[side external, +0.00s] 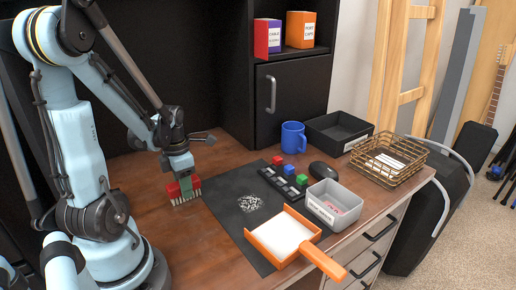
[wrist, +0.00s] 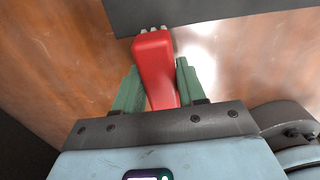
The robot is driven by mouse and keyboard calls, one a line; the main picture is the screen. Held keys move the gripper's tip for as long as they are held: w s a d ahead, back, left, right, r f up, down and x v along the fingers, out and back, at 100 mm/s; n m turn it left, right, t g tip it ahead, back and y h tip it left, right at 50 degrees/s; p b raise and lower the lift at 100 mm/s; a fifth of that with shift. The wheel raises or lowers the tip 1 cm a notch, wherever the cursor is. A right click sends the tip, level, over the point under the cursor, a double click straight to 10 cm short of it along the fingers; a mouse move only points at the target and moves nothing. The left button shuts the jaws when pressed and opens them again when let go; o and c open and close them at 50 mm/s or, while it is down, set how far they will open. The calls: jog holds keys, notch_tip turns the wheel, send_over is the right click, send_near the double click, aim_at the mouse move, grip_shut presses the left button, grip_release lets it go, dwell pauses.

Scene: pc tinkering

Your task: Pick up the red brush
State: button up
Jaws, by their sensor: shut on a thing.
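The red brush (side external: 174,190) is in my gripper (side external: 186,183), at the left of the desk in the side view. Its pale bristles point down, at or just above the wooden top; I cannot tell if they touch. In the wrist view the red brush (wrist: 154,62) lies between the two green fingers of my gripper (wrist: 156,88), with pale bristle tips showing at its far end. The gripper is shut on it.
A dark mat (side external: 228,206) with a pile of small white bits (side external: 250,203) lies to the right. An orange dustpan (side external: 270,241), grey bin (side external: 334,205), keycap strip (side external: 283,181), mouse (side external: 323,172), blue mug (side external: 293,138), black tray (side external: 338,129) and wire basket (side external: 386,159) stand beyond.

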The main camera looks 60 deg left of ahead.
jog(key=shift+r, duration=0.7)
jog(key=r, duration=0.1)
jog(key=d+r, duration=0.1)
jog(key=r, duration=0.1)
jog(key=shift+w+d+r, duration=0.1)
jog(key=shift+w+r, duration=0.05)
jog(key=shift+w, duration=0.05)
jog(key=w+d+r, duration=0.2)
jog(key=d+r, duration=0.4)
jog(key=d, duration=0.4)
jog(key=shift+w, duration=0.25)
jog(key=shift+r, duration=0.1)
